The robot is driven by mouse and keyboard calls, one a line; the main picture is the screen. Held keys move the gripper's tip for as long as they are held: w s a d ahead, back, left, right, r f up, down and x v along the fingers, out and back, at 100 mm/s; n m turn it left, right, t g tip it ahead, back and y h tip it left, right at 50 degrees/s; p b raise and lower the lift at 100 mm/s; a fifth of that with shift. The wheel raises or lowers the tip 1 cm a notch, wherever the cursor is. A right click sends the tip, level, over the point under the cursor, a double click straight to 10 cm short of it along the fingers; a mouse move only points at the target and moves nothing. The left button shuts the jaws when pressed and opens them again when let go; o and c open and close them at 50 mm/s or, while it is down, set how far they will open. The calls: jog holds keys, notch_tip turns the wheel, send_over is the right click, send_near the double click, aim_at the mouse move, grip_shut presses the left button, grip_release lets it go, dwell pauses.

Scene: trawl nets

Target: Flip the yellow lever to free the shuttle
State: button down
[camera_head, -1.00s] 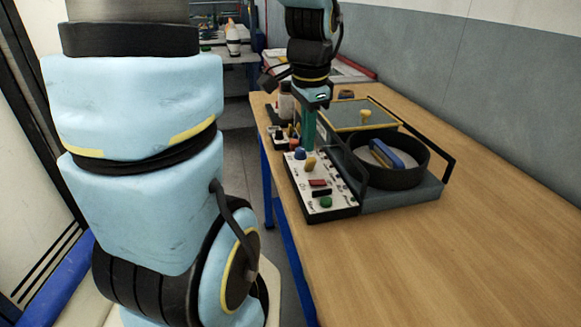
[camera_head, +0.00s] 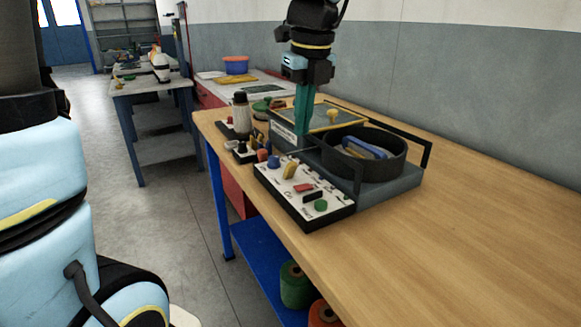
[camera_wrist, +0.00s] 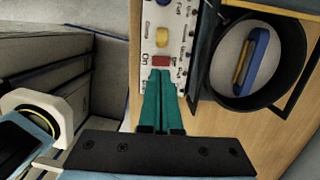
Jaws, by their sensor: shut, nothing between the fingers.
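A yellow lever (camera_head: 291,170) stands up from the white-faced control panel (camera_head: 335,193) on the wooden bench; it also shows in the wrist view (camera_wrist: 162,40). The blue shuttle (camera_head: 368,149) lies inside a round black ring (camera_head: 383,168), right of the panel; the wrist view shows it with a yellow strip along it (camera_wrist: 255,58). My gripper (camera_head: 302,143) points down with its teal fingers together and empty. In the wrist view its fingertips (camera_wrist: 161,74) appear just below the red switch (camera_wrist: 162,61), with the lever beyond. Whether they touch the panel cannot be told.
The panel also carries a blue knob (camera_head: 273,162) and a green button (camera_head: 320,205). A yellow-framed lid with a yellow knob (camera_head: 332,116) and a black handle (camera_head: 428,150) stand behind. Small bottles and parts crowd the left. The bench's right side is clear.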

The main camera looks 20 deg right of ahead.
aim_at(290, 170)
jog(key=f, duration=0.3)
jog(key=w+f, duration=0.1)
jog(key=f, duration=0.6)
jog(key=shift+w+a, duration=0.15)
jog(key=shift+w, duration=0.1)
jog(key=shift+r, duration=0.2)
jog(key=shift+w+r+p, duration=0.1)
jog(key=shift+p, duration=0.6)
jog(key=shift+g, duration=0.3)
jog(key=shift+w+p, duration=0.1)
jog(key=shift+p, duration=0.75)
